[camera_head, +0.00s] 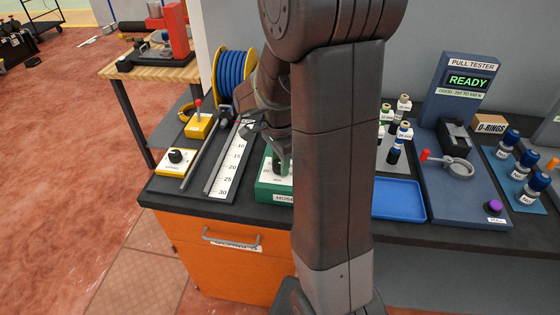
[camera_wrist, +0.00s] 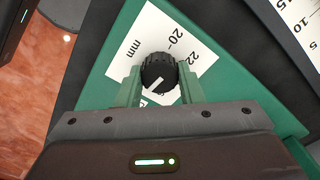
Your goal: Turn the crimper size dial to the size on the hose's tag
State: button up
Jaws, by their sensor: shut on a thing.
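The green crimper box (camera_head: 268,190) stands on the bench, partly behind my arm. Its black ribbed size dial (camera_wrist: 158,70) is in the middle of the wrist view, on a white scale plate (camera_wrist: 186,38) reading "20", "22" and "mm"; another mark below is mostly hidden. The white pointer line on the dial slants toward the lower left of the wrist view, toward no mark I can read. My gripper (camera_wrist: 159,84) is shut on the dial, one finger on each side; it also shows in the head view (camera_head: 283,160). I see no readable hose tag.
A length scale (camera_head: 229,165) and a yellow box with a black knob (camera_head: 176,161) lie left of the crimper. A blue tray (camera_head: 399,201) and the pull tester (camera_head: 462,150) are right.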

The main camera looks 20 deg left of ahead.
jog(key=shift+r+m, duration=0.1)
jog(key=shift+m, duration=0.4)
jog(key=o, duration=1)
notch_tip(320, 180, up, 14)
jog(key=shift+f, duration=0.25)
notch_tip(320, 180, down, 14)
jog(key=shift+r, duration=0.15)
dwell(0.6)
